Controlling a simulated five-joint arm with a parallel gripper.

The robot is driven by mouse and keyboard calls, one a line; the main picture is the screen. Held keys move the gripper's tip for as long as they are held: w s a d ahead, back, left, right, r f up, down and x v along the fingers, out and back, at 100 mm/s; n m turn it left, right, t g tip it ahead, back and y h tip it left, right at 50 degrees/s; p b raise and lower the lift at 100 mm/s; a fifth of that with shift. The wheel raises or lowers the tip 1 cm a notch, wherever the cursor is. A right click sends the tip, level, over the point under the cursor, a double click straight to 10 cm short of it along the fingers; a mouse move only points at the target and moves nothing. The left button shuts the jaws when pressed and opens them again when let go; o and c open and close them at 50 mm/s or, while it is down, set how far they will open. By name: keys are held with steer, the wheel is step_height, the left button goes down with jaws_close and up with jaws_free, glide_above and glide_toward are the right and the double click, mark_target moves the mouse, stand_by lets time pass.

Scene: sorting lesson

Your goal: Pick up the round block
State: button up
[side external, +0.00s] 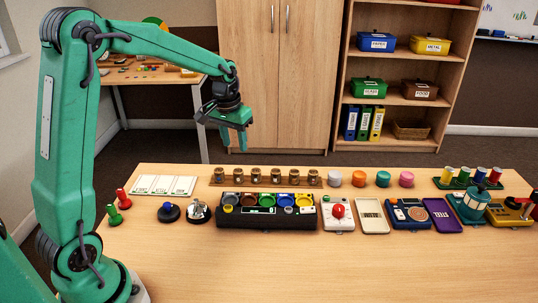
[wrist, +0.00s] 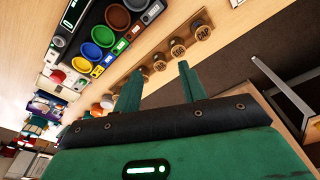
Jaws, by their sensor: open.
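My gripper (side external: 233,143) hangs high above the back edge of the table, fingers apart and nothing between them. In the wrist view my gripper (wrist: 160,68) shows two green fingers spread with empty space between. I cannot tell which one is the round block. They stand right of my gripper and well below it.
A wooden rack (side external: 265,182) of small labelled round pieces stands at the table's back. In front is a black tray (side external: 265,219) with coloured cups. Several panels and devices fill the right side, including a red-button box (side external: 338,214). The front of the table (side external: 300,268) is clear.

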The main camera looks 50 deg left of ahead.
steer(key=g, duration=0.1)
glide_above(238, 170)
steer(key=shift+n, duration=0.4)
step_height(238, 170, down, 8)
steer(key=shift+s+f, duration=0.1)
steer(key=shift+s, duration=0.05)
steer(key=shift+f, duration=1.25)
steer(key=shift+f, duration=2.6)
steer(key=c, duration=0.7)
